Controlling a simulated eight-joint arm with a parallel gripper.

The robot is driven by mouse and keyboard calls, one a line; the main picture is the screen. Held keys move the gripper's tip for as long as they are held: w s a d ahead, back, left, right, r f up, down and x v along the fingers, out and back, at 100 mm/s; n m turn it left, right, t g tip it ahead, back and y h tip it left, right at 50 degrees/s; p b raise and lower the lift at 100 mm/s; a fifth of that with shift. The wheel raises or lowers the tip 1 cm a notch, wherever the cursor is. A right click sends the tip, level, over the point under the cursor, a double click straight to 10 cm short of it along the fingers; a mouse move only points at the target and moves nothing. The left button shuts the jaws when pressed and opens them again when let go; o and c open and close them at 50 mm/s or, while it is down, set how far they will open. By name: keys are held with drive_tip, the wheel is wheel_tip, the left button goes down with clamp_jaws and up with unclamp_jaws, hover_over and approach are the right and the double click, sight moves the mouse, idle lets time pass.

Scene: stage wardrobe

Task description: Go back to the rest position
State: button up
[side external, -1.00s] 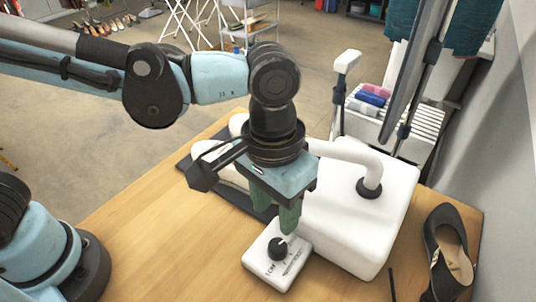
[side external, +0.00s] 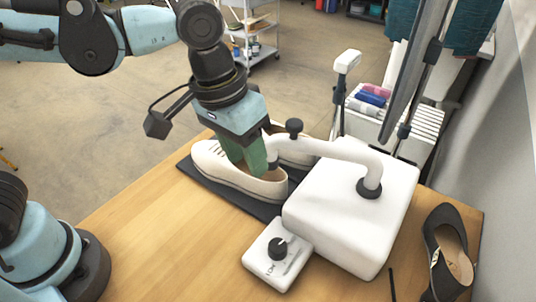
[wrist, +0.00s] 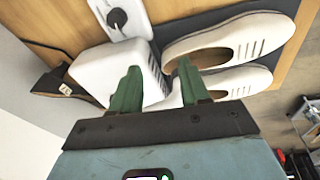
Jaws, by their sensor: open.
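My gripper (side external: 258,162) is above the table, angled down over the opening of a white shoe in the side external view; I cannot tell whether it touches it. In the wrist view its two green fingers (wrist: 157,78) are apart with nothing held between them. A small white control box (side external: 279,264) with a black knob (side external: 277,246) stands on the table, clear of my gripper. It also shows at the top of the wrist view (wrist: 131,28).
The white shoes (side external: 219,171) lie on a dark mat (side external: 255,208). A white machine (side external: 350,215) with curved pipes stands to the right, close to my gripper. A black shoe (side external: 446,246) is at the right edge. The left part of the wooden table (side external: 165,235) is clear.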

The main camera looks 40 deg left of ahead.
drive_tip(key=a+f+n+t+y, duration=0.1)
drive_tip(key=a+t, duration=0.4)
drive_tip(key=a, duration=1.4)
drive_tip(key=shift+f+t, duration=0.3)
drive_tip(key=shift+f, duration=0.4)
